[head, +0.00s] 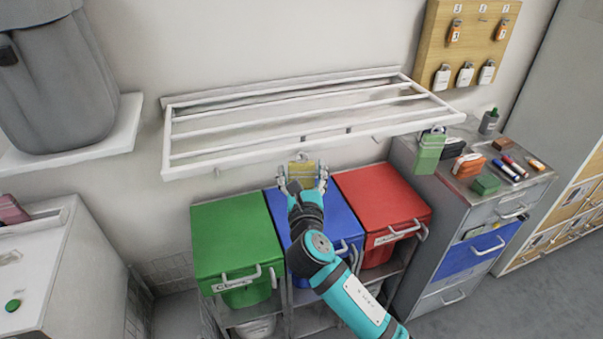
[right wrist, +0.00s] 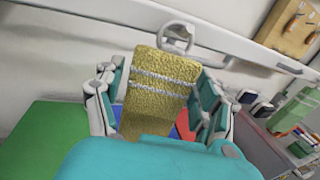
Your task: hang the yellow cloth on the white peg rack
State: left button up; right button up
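The yellow cloth (head: 302,174), with pale stripes across it, is upright just below the front rail of the white rack (head: 250,147). It also shows in the right wrist view (right wrist: 160,88). Its top edge overlaps a white looped peg (right wrist: 178,38) there; I cannot tell whether it hangs on it. My right gripper (head: 304,178) has its fingers spread on either side of the cloth. In the right wrist view a gap shows between the cloth's lower right edge and the right finger; the left finger is close to the cloth. My left gripper is out of view.
Green (head: 235,233), blue (head: 335,222) and red (head: 383,200) lidded bins stand below the rack. A green cloth (head: 429,152) hangs near the rack's right end. A drawer cabinet (head: 452,213) with small items on top stands at right. A grey bin (head: 62,85) is at upper left.

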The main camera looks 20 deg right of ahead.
jog(key=shift+o, duration=0.7)
jog(key=v, duration=1.2)
notch_tip(320, 180, down, 21)
jog(key=m+g+y, duration=0.2)
jog(key=m+g, duration=0.2)
jog(key=s+d+f+m+g+b, duration=0.15)
jog(key=s+f+m, duration=0.25)
jog(key=f, duration=0.6)
jog(key=s+d+f+m+g+y, duration=0.1)
jog(key=s+f+m+g, duration=0.3)
jog(key=f, duration=0.5)
jog(key=s+d+f+m+g, duration=0.1)
jog(key=s+f+m+g, duration=0.3)
jog(key=f, duration=0.6)
jog(key=s+d+f+m+g, duration=0.1)
jog(key=s+f+m, duration=0.4)
jog(key=s, duration=0.5)
jog(key=s+d+f+m+g+b, duration=0.1)
jog(key=s+d+f+m, duration=0.1)
jog(key=s+f+m, duration=0.3)
jog(key=s+d+f+m+g+y, duration=0.1)
jog(key=s+f+m, duration=0.4)
jog(key=s, duration=0.9)
jog(key=shift+s+d, duration=0.35)
jog(key=shift+d, duration=0.5)
